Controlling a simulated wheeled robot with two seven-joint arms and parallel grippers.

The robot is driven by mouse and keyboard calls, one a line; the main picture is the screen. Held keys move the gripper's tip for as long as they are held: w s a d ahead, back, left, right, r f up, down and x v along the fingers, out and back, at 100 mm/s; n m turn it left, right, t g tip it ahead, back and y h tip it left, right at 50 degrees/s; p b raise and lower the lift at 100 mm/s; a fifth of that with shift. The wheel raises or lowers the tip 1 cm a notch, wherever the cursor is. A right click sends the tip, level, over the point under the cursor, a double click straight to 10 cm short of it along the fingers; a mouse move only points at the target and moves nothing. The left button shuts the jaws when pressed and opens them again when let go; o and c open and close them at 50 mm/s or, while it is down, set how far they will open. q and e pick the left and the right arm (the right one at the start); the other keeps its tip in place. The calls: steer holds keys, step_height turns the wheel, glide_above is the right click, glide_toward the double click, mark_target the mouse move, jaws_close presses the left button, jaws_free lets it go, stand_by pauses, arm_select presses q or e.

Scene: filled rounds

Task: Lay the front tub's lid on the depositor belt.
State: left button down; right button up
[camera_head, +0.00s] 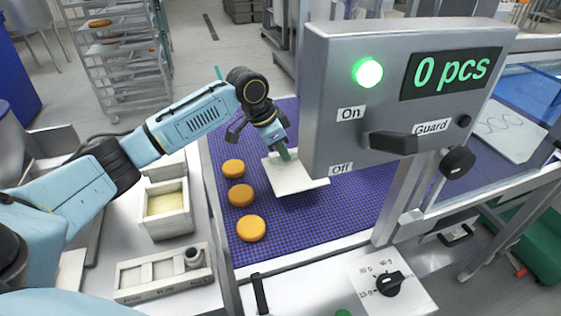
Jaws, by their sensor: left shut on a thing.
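My left gripper (285,154) is shut on a square white lid (300,182). The lid is over the purple depositor belt (330,222), just right of the round cakes; I cannot tell whether it touches the belt. The front tub (168,222) is a white square tub left of the belt. It is open, with a pale cream filling (166,203) inside. My right gripper is not in view.
Several round orange cakes (241,195) lie along the belt's left side. A control box (330,100) with a green light and a handle hides part of the belt. A white tray (135,281) stands in front of the tub. The belt's front right is bare.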

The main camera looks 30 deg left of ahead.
mark_target(281, 160)
arm_select(q)
steer(key=shift+f, duration=2)
steer(key=shift+f, duration=0.1)
steer(key=c, duration=1.3)
jaws_free()
steer(key=shift+c, duration=0.2)
steer(key=p+v, duration=0.1)
steer(key=v, duration=1.1)
